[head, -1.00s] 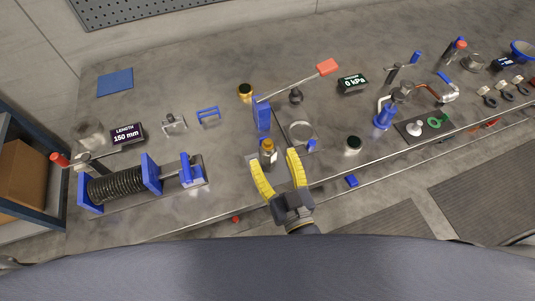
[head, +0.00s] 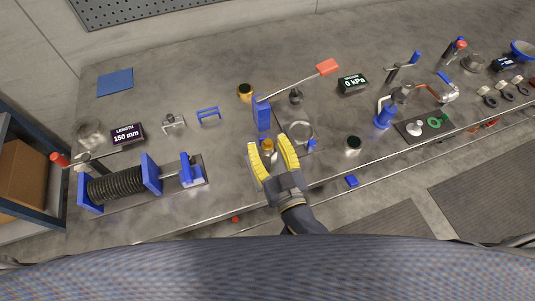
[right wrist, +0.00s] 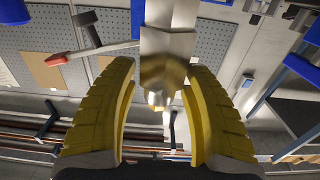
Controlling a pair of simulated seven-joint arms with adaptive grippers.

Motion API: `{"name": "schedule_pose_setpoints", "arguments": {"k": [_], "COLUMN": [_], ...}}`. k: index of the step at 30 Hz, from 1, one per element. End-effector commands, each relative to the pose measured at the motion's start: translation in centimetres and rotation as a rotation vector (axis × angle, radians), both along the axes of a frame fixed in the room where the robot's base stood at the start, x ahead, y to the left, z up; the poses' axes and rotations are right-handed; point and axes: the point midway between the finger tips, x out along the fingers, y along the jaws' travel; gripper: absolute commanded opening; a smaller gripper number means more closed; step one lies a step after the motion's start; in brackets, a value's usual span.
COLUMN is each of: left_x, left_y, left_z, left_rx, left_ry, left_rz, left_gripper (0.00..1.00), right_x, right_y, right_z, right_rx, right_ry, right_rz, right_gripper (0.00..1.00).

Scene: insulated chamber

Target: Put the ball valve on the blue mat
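The blue mat (head: 115,82) lies flat and bare at the back left of the bench in the head view. My right gripper (head: 268,142) is open, its yellow fingers on either side of a small upright metal fitting with a brass-coloured top (head: 268,147). In the right wrist view the metal fitting (right wrist: 166,45) stands between the yellow fingers (right wrist: 158,75), with gaps at both sides. My left gripper is not in view.
A blue block with a long red-ended lever (head: 262,117) stands just behind the fitting. A clamp ring (head: 301,131) is close on the right. A spring rig (head: 117,186) fills the front left. Bare bench lies between the mat and the blue wire handle (head: 208,114).

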Motion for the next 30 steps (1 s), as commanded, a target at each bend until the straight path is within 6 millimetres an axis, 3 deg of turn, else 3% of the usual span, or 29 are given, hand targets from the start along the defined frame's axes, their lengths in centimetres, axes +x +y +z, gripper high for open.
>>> {"name": "schedule_pose_setpoints", "arguments": {"k": [1, 12, 23, 30], "left_x": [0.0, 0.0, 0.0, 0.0], "left_y": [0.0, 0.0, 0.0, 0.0], "left_z": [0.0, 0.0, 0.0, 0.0], "left_rx": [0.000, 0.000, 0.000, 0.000], "left_ry": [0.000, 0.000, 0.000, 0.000], "left_rz": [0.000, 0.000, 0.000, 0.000], "left_gripper": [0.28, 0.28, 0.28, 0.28], "right_x": [0.0, 0.0, 0.0, 0.0], "right_y": [0.0, 0.0, 0.0, -0.3], "right_z": [0.0, 0.0, 0.2, 2.0], "right_rx": [0.000, 0.000, 0.002, 0.004], "right_ry": [0.000, 0.000, -0.002, -0.004], "right_rz": [0.000, 0.000, 0.000, -0.009], "right_gripper": [0.42, 0.00, 0.00, 0.00]}}
